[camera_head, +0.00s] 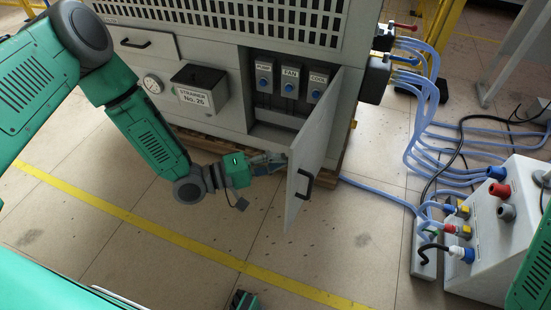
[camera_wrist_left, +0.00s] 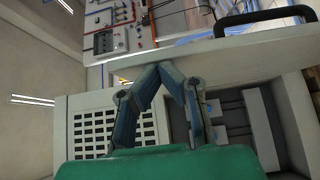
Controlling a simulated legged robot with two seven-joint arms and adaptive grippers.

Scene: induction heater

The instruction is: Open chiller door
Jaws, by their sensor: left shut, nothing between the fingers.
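The chiller (camera_head: 215,45) is a grey cabinet at the top of the head view. Its door (camera_head: 318,145) stands swung outward, with a black handle (camera_head: 300,186) on its outer face. Behind the door is a recess with switches labelled PUMP (camera_head: 264,76), FAN (camera_head: 290,80) and another. My left gripper (camera_head: 278,160) is at the inner side of the door, low in front of the opening. In the left wrist view its fingers (camera_wrist_left: 172,66) are shut with tips together, close to the door panel (camera_wrist_left: 225,55); contact is unclear.
A strainer box (camera_head: 199,90) and gauge (camera_head: 153,84) project from the cabinet left of the recess. Blue hoses (camera_head: 425,130) run along the floor at right to a white unit (camera_head: 505,215) with coloured connectors. Floor in front of the door is clear.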

